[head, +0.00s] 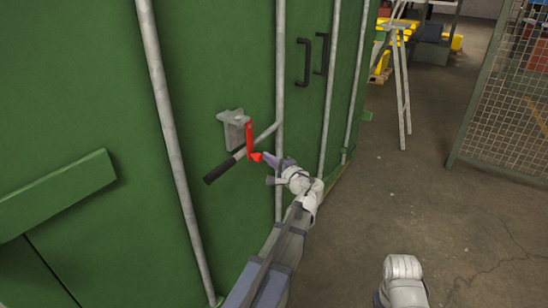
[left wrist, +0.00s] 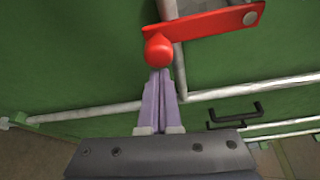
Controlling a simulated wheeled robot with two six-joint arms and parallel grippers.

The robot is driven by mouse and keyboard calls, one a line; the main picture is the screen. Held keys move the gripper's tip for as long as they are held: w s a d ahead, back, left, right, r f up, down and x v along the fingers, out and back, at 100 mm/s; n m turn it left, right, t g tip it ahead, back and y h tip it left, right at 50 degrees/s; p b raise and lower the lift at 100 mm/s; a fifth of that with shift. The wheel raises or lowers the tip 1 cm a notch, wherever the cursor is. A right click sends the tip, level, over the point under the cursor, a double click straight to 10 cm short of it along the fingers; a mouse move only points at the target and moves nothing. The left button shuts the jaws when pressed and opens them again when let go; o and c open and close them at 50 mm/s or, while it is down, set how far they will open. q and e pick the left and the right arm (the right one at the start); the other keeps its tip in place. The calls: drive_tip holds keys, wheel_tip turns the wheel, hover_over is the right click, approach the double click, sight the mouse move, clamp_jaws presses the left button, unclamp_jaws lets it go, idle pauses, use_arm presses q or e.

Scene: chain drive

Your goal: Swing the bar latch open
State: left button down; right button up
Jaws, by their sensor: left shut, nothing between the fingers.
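The bar latch (head: 249,138) is a short red bar on the green container door. It hangs down from near a grey bracket (head: 234,118) and crosses in front of a slanted grey lever with a black grip (head: 219,171). A red knob (head: 256,157) sits at its lower end. In the left wrist view, the red bar (left wrist: 215,27) and its knob (left wrist: 158,49) are at the top. My left gripper (head: 267,157) is shut and empty, its fingertips (left wrist: 158,73) right at the knob; whether they touch cannot be told.
Upright grey rods (head: 171,130) run along the green door (head: 80,80). Black handles (head: 303,62) are to the right of the latch. A grey stand (head: 402,85) and a mesh fence (head: 510,100) stand farther right. The concrete floor (head: 390,200) between is clear.

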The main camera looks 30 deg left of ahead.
sight(260, 160)
use_arm(q)
drive_tip(key=shift+s, duration=0.15)
idle(0.3)
drive_tip(key=shift+s+m, duration=0.3)
drive_tip(key=shift+s+p, duration=0.15)
drive_tip(key=shift+p, duration=0.25)
drive_tip(key=shift+s+a+r+m+g+h+p, duration=0.1)
drive_tip(key=shift+s+m+g+h+p, duration=0.1)
drive_tip(key=shift+s+m+p, duration=0.25)
drive_tip(key=shift+s+a+r+m+g+h+p, duration=0.1)
drive_tip(key=shift+s+m+h+p, duration=0.1)
drive_tip(key=shift+s+m+p, duration=0.3)
drive_tip(key=s+r+m+g+h+p, duration=0.1)
drive_tip(key=s+r+m+g+p, duration=0.5)
drive_tip(key=p, duration=0.8)
drive_tip(key=shift+s+a+r+m+g, duration=0.3)
drive_tip(key=shift+s+a+r+m, duration=0.1)
drive_tip(key=shift+s+r+m, duration=1.6)
drive_tip(key=shift+s+f, duration=0.1)
drive_tip(key=shift+f, duration=0.15)
drive_tip(key=shift+f, duration=0.1)
